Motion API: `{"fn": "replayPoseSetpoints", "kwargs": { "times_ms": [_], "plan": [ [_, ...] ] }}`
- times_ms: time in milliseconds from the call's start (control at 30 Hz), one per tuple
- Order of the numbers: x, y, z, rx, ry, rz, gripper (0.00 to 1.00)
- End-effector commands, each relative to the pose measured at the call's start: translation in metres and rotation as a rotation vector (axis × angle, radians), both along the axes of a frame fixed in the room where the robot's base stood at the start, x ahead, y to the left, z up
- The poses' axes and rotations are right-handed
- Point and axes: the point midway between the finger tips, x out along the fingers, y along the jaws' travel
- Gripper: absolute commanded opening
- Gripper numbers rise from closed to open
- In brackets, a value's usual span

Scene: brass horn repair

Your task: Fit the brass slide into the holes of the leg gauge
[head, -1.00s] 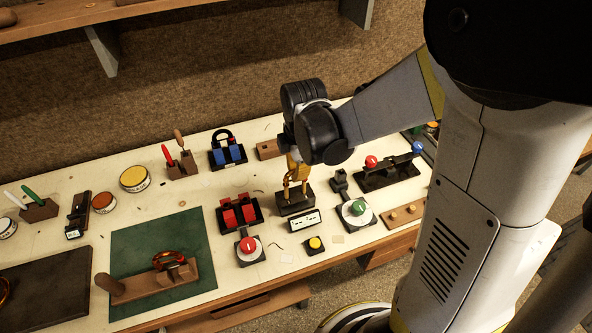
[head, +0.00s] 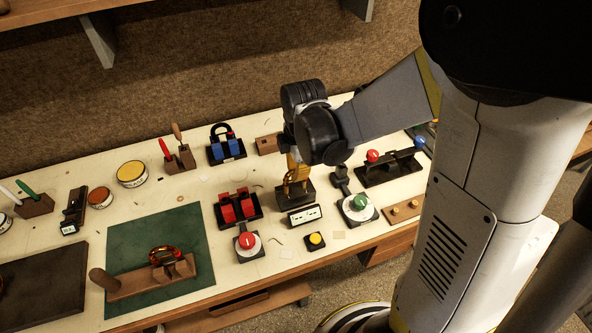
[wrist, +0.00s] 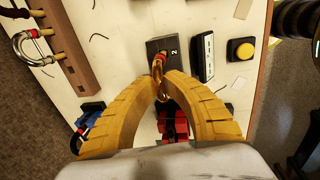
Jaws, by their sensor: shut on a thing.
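The brass slide (head: 292,188) is a gold-coloured looped tube with a reddish part that shows in the wrist view (wrist: 159,65). My gripper (wrist: 163,88) has its yellow fingers shut on the slide's near end. The leg gauge (head: 297,200) is a dark block directly below the slide; its top, marked "2", shows in the wrist view (wrist: 171,45). The slide's legs point down at the block and overlap its top. The holes are hidden, so I cannot tell whether the leg ends are inside them.
A white labelled panel (head: 304,215) and a yellow button (head: 316,240) stand just in front of the gauge. A red-block fixture (head: 238,207) is to the left, and a green-knob device (head: 357,207) to the right. A green mat (head: 135,235) lies further left.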

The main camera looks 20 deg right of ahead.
Motion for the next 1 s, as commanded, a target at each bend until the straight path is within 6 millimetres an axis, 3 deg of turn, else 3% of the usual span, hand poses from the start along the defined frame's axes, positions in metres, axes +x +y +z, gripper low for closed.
{"fn": "replayPoseSetpoints", "kwargs": {
  "times_ms": [500,600,1000],
  "plan": [
    [0.000,0.000,-0.014,0.000,0.000,0.000,0.00],
    [0.000,0.000,-0.013,0.000,0.000,0.000,0.35],
    [-0.001,0.000,-0.006,0.000,0.000,0.000,0.36]
  ]
}}
